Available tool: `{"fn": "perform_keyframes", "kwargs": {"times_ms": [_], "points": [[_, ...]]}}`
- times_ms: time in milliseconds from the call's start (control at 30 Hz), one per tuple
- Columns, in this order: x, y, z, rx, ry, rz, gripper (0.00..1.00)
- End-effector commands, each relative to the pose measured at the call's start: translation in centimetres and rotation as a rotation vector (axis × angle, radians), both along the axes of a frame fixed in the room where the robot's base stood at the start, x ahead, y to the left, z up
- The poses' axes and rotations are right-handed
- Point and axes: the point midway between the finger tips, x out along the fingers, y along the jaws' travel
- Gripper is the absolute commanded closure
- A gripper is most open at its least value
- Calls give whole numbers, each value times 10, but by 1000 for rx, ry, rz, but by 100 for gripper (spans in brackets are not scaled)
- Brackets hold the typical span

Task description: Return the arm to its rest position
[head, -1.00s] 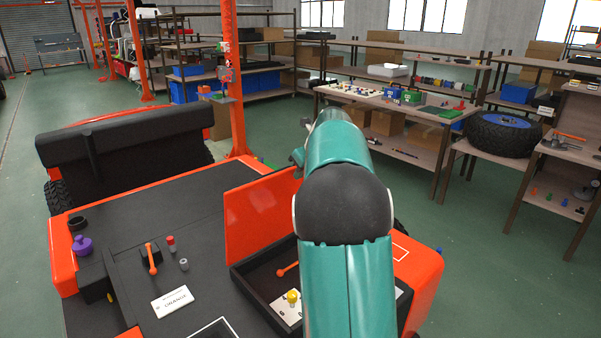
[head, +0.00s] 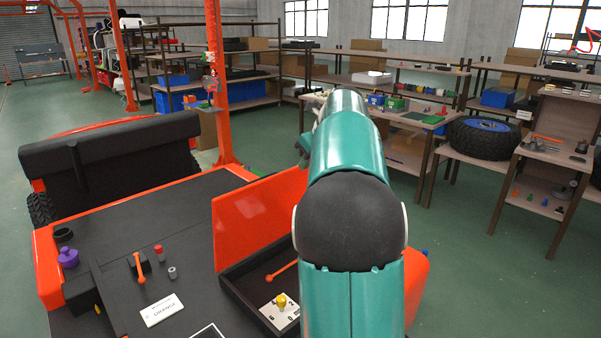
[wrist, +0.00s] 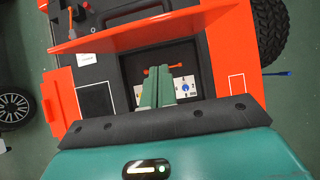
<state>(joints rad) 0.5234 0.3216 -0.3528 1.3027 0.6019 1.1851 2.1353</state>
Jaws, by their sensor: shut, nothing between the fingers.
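My teal arm rises through the middle of the head view, over the cart's right side. Its far end hides my gripper there. In the wrist view my gripper (wrist: 158,92) shows as two teal fingers close together, shut and empty, above the open compartment of the orange and black cart (head: 120,235). The compartment (head: 240,290) has a raised orange lid (head: 255,222). It holds an orange handle (head: 283,270) and a white card with a yellow knob (head: 281,300). In the wrist view a blue round mark (wrist: 185,87) shows on the card beside the fingers.
A purple knob (head: 68,258), a red-topped peg (head: 159,253), a grey ring (head: 172,272) and a white label (head: 162,310) are on the cart's deck. An orange post (head: 220,90) stands behind. Shelves and a large tire (head: 483,138) are at right. Green floor between is clear.

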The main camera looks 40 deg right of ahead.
Motion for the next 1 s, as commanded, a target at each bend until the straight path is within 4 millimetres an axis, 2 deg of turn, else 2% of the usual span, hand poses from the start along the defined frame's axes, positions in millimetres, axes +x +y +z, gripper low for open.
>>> {"fn": "perform_keyframes", "kwargs": {"times_ms": [333,467,567,767,1000], "points": [[-3,1,5,-3,0,4,100],[-7,23,8,-51,-2,96,100],[-15,61,12,-148,-2,274,100],[-46,162,8,-431,-7,788,100],[-105,271,-16,-817,-28,1445,100]]}}
